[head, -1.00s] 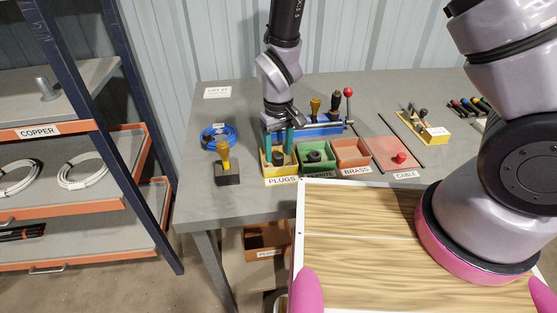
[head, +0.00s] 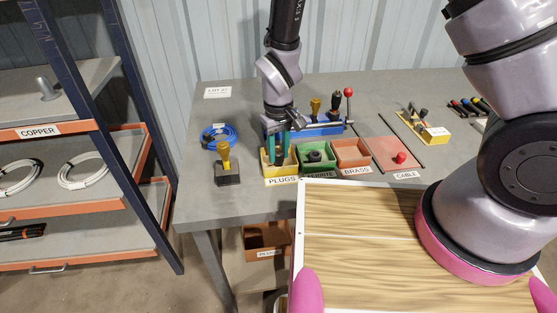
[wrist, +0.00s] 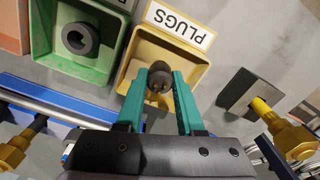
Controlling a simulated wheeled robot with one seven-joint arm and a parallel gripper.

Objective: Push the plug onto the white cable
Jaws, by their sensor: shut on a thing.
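My gripper (head: 279,158) is down in the yellow bin (head: 292,168) labelled PLUGS on the bench. In the wrist view, the teal fingers of my gripper (wrist: 160,84) are shut on a dark round plug (wrist: 160,75), which has small brownish marks on its end face. The plug is inside the yellow bin (wrist: 194,72); I cannot tell whether it still touches the bin's floor. In the head view the fingers hide the plug. White cable lies in coils (head: 85,172) on the rack at the left; I cannot make out a white cable at the bench fixture.
A green bin (head: 332,161) with a dark ring and a brown BRASS bin (head: 352,153) stand right of the yellow bin. A blue fixture (head: 322,129) is behind them. A yellow-handled tool on a dark block (head: 228,174) and a blue coil (head: 219,135) are at left.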

